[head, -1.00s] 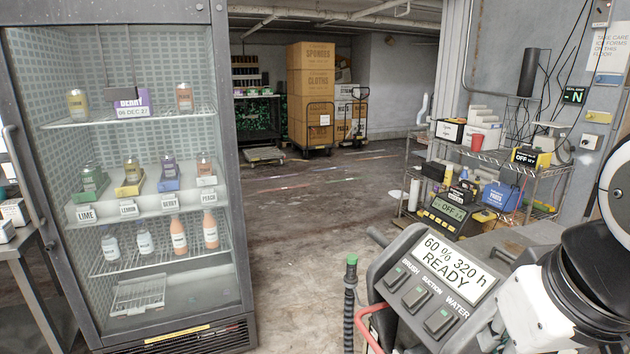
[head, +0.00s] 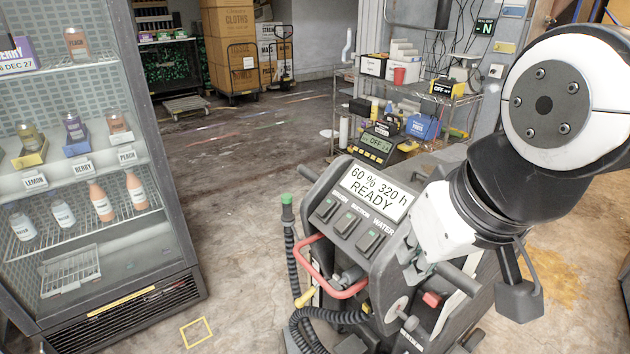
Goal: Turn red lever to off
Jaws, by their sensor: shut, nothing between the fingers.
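A floor machine with a grey control panel (head: 366,214) stands at the lower middle; its screen reads "60 % 320 h READY". A curved red bar (head: 322,280) loops out from its left side below the panel. A small red part (head: 432,299) sticks out lower on its right side. I cannot tell which of these is the red lever, and no off mark shows beside either. My gripper (head: 412,272) is shut and empty at the panel's right edge, above and left of the small red part. Whether it touches the machine is unclear.
A glass-door fridge (head: 130,300) with bottles stands at left. Black hoses (head: 290,250) hang at the machine's left. The floor between fridge and machine is mostly clear.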

